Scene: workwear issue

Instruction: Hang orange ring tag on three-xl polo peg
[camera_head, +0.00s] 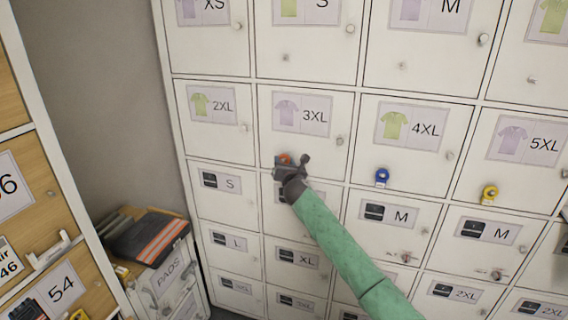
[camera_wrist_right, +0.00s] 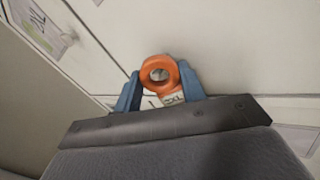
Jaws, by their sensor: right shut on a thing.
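The orange ring tag (camera_head: 284,158) is at the lower left of the 3XL polo door (camera_head: 315,137) in the head view. In the right wrist view the ring (camera_wrist_right: 157,60) stands close to the white door face. My right gripper (camera_head: 291,165) is shut on the tag; its blue fingers (camera_wrist_right: 160,85) hold the tag's lower part. A small grey round end, apparently the peg (camera_wrist_right: 158,74), shows inside the ring's opening. I cannot tell whether the ring is around the peg or only in front of it. The peg is hidden in the head view. My left gripper is out of view.
A blue tag (camera_head: 382,177) hangs on the 4XL polo door and a yellow tag (camera_head: 489,194) on the 5XL door. Door knobs stick out nearby, such as the 3XL knob (camera_head: 340,140). A PADS bin (camera_head: 165,275) stands at the lower left beside a wooden cabinet (camera_head: 30,190).

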